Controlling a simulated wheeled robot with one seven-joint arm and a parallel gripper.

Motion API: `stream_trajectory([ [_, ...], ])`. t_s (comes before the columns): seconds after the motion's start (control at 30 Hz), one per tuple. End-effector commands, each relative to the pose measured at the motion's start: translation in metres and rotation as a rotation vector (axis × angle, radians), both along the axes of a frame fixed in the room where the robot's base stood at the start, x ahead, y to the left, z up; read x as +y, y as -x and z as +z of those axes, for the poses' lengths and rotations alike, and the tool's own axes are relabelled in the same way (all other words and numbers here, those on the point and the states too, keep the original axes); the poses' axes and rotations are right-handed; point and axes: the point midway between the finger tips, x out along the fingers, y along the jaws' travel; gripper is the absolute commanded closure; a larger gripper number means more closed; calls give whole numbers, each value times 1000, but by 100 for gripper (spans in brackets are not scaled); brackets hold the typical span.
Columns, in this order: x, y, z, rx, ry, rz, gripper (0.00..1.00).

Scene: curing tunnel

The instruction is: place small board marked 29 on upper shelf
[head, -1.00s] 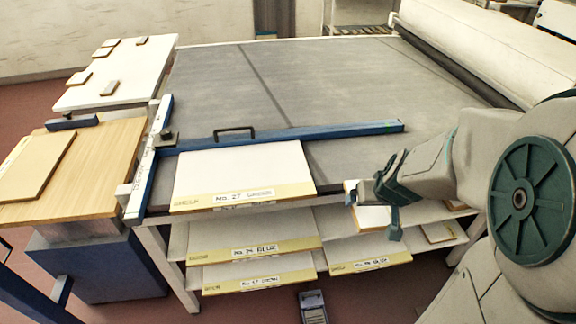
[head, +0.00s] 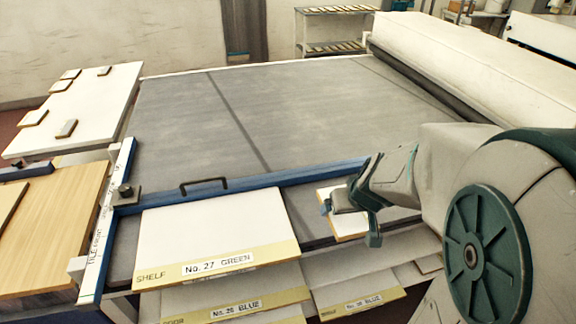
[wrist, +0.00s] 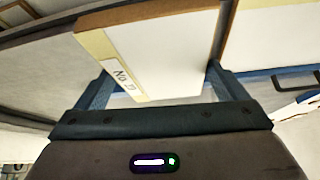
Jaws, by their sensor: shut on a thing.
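My gripper (head: 349,216) is shut on a small white board (head: 340,223) with a yellowish edge strip, held above the front right of the grey table. In the wrist view the small board (wrist: 165,50) sits between the two fingers. Its label starts "No. 2"; I cannot read the last digit surely. A rack with an upper shelf (head: 335,10) and a lower shelf (head: 335,48) stands against the back wall. Small pieces show on its shelves. Under the table's front edge there are further boards on levels below the top.
A large board marked "No. 27 GREEN" (head: 215,225) lies at the table front, with boards marked "BLUE" below. A blue bar with a handle (head: 204,184) crosses the grey table (head: 290,120). A white side table (head: 85,105) holds several small pieces. A white roller stands right.

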Motion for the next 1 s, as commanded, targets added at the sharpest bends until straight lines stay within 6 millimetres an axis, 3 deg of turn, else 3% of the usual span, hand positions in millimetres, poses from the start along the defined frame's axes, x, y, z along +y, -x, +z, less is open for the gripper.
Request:
stream_trajectory([
  [0.7, 40, -82, -55, -1, -3, 6, 32],
  [1.0, 45, -96, -66, -1, -3, 1, 32],
])
